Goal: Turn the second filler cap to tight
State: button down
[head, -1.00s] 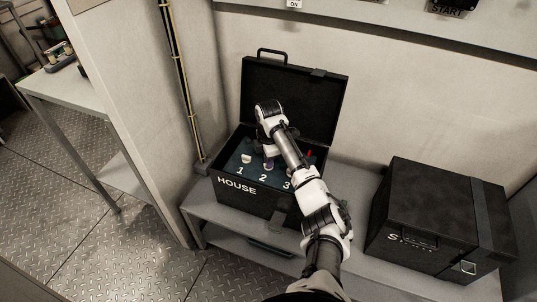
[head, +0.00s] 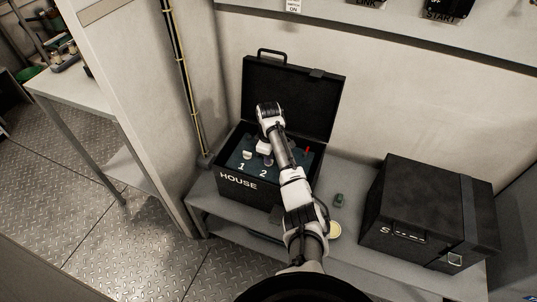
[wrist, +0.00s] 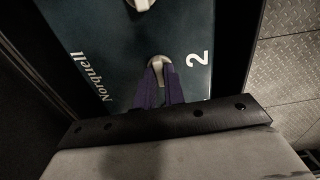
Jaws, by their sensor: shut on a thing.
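The open black HOUSE case (head: 238,181) holds a dark teal panel (wrist: 120,50) with numbered filler caps. The second filler cap (wrist: 158,61) is a pale knob beside the white 2 in the wrist view. My gripper (wrist: 160,80) has its purple fingers closed on this cap, one on each side. The fingers cover part of the cap, and its tightness cannot be told. In the head view my gripper (head: 267,158) reaches down into the case at cap 2. The first cap (head: 247,154) stands free to the left. My arm hides the number 3.
The raised lid (head: 300,95) stands behind my arm. A closed black case (head: 425,205) is on the bench at the right. A small green item (head: 339,200) and a cream round thing (head: 335,229) lie between the cases. A red piece (head: 308,150) is at the panel's right.

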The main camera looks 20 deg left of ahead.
dwell(0.3)
jog(key=c, duration=1.5)
grip_release()
notch_tip(320, 180, up, 14)
jog(key=shift+f, duration=0.1)
